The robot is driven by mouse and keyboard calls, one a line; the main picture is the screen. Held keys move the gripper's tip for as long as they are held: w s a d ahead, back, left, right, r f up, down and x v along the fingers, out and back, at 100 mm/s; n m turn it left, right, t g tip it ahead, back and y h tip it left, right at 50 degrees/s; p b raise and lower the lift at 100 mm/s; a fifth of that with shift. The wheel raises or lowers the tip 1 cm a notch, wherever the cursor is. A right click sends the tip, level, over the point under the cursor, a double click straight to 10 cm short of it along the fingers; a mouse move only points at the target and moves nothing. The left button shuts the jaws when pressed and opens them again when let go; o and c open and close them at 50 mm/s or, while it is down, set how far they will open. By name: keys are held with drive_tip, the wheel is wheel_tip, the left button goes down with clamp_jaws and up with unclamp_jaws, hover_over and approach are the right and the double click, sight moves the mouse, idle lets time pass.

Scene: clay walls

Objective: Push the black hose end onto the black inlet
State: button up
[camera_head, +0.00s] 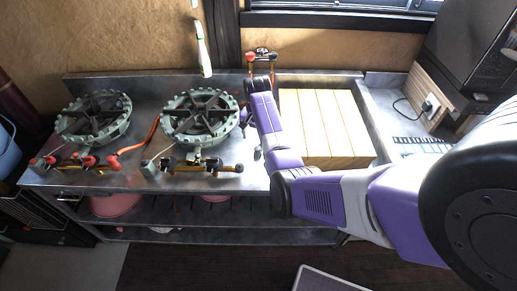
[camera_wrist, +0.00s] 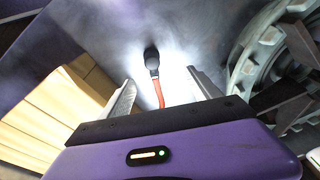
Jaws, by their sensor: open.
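The black hose end (camera_wrist: 151,60) shows in the wrist view, on a short red-orange hose (camera_wrist: 158,92). It lies between and slightly beyond the two fingertips of my gripper (camera_wrist: 161,76). The fingers are apart on either side, with no visible contact. In the head view my forearm and wrist hide most of the gripper and the hose end, just right of the right burner (camera_head: 201,114). Black fittings (camera_head: 170,163) sit on the pipe at that burner's front. I cannot tell which fitting is the black inlet.
A left burner (camera_head: 94,118) has an orange hose (camera_head: 138,147) beside it. A valve fitting with red-orange parts (camera_head: 262,55) stands at the back wall. A slatted wooden board (camera_head: 325,125) lies right of my arm. A pale green-white object (camera_head: 203,50) hangs above the metal counter (camera_head: 150,183).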

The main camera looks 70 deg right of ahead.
sight(258, 148)
drive_tip(key=shift+s+a+r+m+g+y, duration=0.2)
drive_tip(key=shift+r+y, duration=0.2)
drive_tip(key=shift+r, duration=0.1)
drive_tip(key=shift+s+a+r+m+g+y, duration=0.2)
drive_tip(key=shift+r+y, duration=0.2)
drive_tip(key=shift+r, duration=0.1)
drive_tip(key=shift+f, duration=0.15)
wheel_tip(258, 148, down, 9)
drive_tip(key=b, duration=0.7)
drive_tip(key=shift+r+p, duration=0.2)
drive_tip(key=shift+p, duration=0.25)
idle(0.4)
clamp_jaws()
idle(0.4)
